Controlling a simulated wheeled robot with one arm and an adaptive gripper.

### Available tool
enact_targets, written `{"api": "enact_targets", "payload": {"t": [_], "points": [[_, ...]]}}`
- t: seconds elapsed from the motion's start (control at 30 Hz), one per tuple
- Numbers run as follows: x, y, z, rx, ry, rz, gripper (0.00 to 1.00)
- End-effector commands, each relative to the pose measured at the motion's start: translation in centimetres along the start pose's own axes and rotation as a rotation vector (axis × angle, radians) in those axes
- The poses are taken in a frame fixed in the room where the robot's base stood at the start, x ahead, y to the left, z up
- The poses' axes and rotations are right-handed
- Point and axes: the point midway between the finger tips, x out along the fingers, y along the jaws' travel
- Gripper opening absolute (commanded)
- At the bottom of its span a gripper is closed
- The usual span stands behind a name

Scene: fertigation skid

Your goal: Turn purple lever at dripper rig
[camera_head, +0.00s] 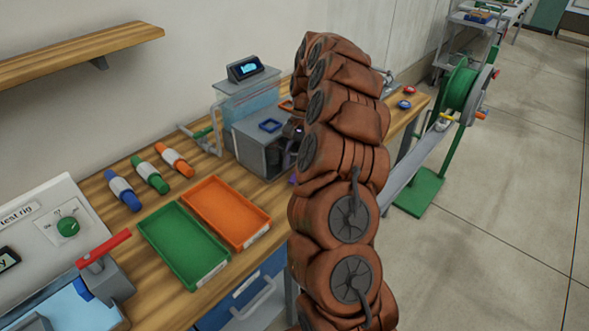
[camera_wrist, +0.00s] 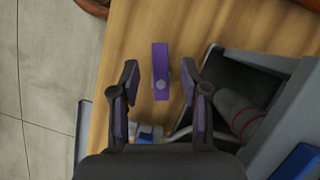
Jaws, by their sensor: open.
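The purple lever (camera_wrist: 160,58) shows in the wrist view as a flat upright bar with a grey bolt near its lower end. My gripper (camera_wrist: 160,74) is open, with one dark finger on each side of the lever. Gaps show between the lever and both fingers. In the head view my brown arm hides most of the lever and gripper; only a small purple patch shows beside the arm, and I cannot tell which it belongs to. A grey open-fronted box (camera_head: 260,145) stands there, and its grey wall and dark inside (camera_wrist: 225,75) show right of the gripper.
Green (camera_head: 184,247) and orange (camera_head: 226,214) trays lie on the wooden bench, near blue, green and orange cylinders. A red-handled lever (camera_head: 104,248) is at the lower left. A green hose reel (camera_head: 461,85) stands at the right. The floor beyond it is open.

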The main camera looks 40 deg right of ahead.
Motion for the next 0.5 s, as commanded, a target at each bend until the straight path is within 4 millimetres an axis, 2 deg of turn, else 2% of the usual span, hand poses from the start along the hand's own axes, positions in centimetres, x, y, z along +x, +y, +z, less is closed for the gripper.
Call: {"api": "enact_targets", "payload": {"t": [0.2,0.5], "points": [[1.8,0.0,0.0,0.001,-0.001,0.001,0.46],[2.6,0.0,0.0,0.000,-0.001,0.001,0.46]]}}
